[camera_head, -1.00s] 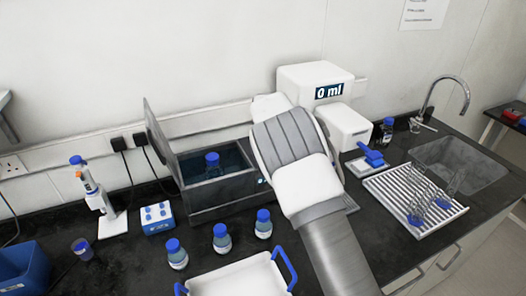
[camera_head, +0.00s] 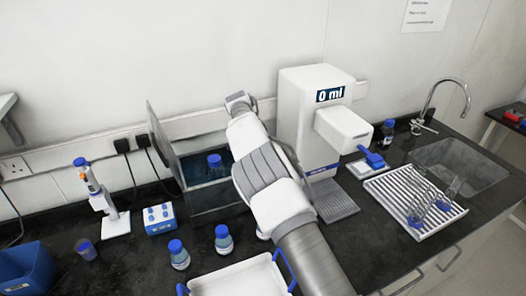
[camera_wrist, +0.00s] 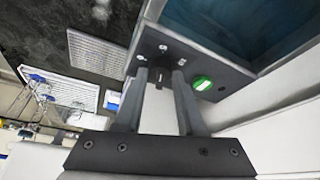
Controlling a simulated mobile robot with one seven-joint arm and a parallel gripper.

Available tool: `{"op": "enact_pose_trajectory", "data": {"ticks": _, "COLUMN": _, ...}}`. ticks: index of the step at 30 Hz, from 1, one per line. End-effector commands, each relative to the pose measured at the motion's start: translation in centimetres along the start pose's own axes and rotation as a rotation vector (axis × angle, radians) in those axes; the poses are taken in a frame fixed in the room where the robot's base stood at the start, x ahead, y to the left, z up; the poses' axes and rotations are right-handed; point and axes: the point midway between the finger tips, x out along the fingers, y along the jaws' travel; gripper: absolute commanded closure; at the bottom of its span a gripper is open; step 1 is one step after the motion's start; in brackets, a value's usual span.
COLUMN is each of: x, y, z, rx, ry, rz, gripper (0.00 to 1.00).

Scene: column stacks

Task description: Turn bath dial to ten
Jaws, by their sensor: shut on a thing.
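The bath (camera_head: 215,200) is a dark box with its lid (camera_head: 160,140) raised, water inside and a blue-capped bottle (camera_head: 215,167) standing in it. My arm covers the right part of its front in the head view, and my gripper is hidden there. In the wrist view, the bath's dark front panel (camera_wrist: 228,78) carries white marks and a green button (camera_wrist: 202,83). My gripper (camera_wrist: 160,73) reaches this panel, its two fingers shut on the small dark bath dial (camera_wrist: 158,76) between their tips. The dial's setting is not readable.
Two blue-capped bottles (camera_head: 179,255) (camera_head: 223,240) and a white tray with blue handles (camera_head: 240,278) stand in front of the bath. A white dispenser reading 0 ml (camera_head: 305,110) stands to the right, with a drip tray (camera_head: 333,200). A draining rack (camera_head: 400,200) and sink are farther right.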

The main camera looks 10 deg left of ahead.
Motion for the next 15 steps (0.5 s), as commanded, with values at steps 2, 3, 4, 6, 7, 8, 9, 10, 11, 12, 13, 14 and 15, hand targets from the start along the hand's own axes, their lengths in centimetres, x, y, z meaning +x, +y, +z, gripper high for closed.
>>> {"op": "enact_pose_trajectory", "data": {"ticks": 2, "x": -0.14, "y": -0.08, "z": -0.14, "rx": 0.036, "ry": 0.001, "rz": 0.013, "gripper": 1.0}}
{"op": "enact_pose_trajectory", "data": {"ticks": 3, "x": -0.12, "y": -0.09, "z": -0.13, "rx": 0.053, "ry": 0.001, "rz": 0.021, "gripper": 1.0}}
{"op": "enact_pose_trajectory", "data": {"ticks": 4, "x": -0.15, "y": -0.1, "z": -0.13, "rx": 0.065, "ry": 0.001, "rz": 0.026, "gripper": 1.0}}
{"op": "enact_pose_trajectory", "data": {"ticks": 6, "x": -0.14, "y": -0.16, "z": -0.1, "rx": 0.091, "ry": 0.001, "rz": 0.036, "gripper": 1.0}}
{"op": "enact_pose_trajectory", "data": {"ticks": 7, "x": -0.1, "y": -0.17, "z": -0.08, "rx": 0.103, "ry": 0.001, "rz": 0.041, "gripper": 1.0}}
{"op": "enact_pose_trajectory", "data": {"ticks": 8, "x": -0.12, "y": -0.22, "z": -0.1, "rx": 0.112, "ry": 0.001, "rz": 0.045, "gripper": 1.0}}
{"op": "enact_pose_trajectory", "data": {"ticks": 9, "x": -0.06, "y": -0.24, "z": -0.05, "rx": 0.127, "ry": 0.0, "rz": 0.051, "gripper": 1.0}}
{"op": "enact_pose_trajectory", "data": {"ticks": 10, "x": -0.02, "y": -0.31, "z": -0.01, "rx": 0.135, "ry": -0.001, "rz": 0.054, "gripper": 1.0}}
{"op": "enact_pose_trajectory", "data": {"ticks": 11, "x": -0.01, "y": -0.35, "z": 0.03, "rx": 0.145, "ry": -0.001, "rz": 0.058, "gripper": 1.0}}
{"op": "enact_pose_trajectory", "data": {"ticks": 12, "x": 0.0, "y": -0.42, "z": 0.07, "rx": 0.155, "ry": -0.001, "rz": 0.063, "gripper": 1.0}}
{"op": "enact_pose_trajectory", "data": {"ticks": 13, "x": 0.05, "y": -0.44, "z": 0.11, "rx": 0.163, "ry": 0.0, "rz": 0.067, "gripper": 1.0}}
{"op": "enact_pose_trajectory", "data": {"ticks": 14, "x": 0.05, "y": -0.49, "z": 0.11, "rx": 0.172, "ry": 0.0, "rz": 0.07, "gripper": 1.0}}
{"op": "enact_pose_trajectory", "data": {"ticks": 15, "x": 0.05, "y": -0.51, "z": 0.15, "rx": 0.182, "ry": -0.002, "rz": 0.074, "gripper": 1.0}}
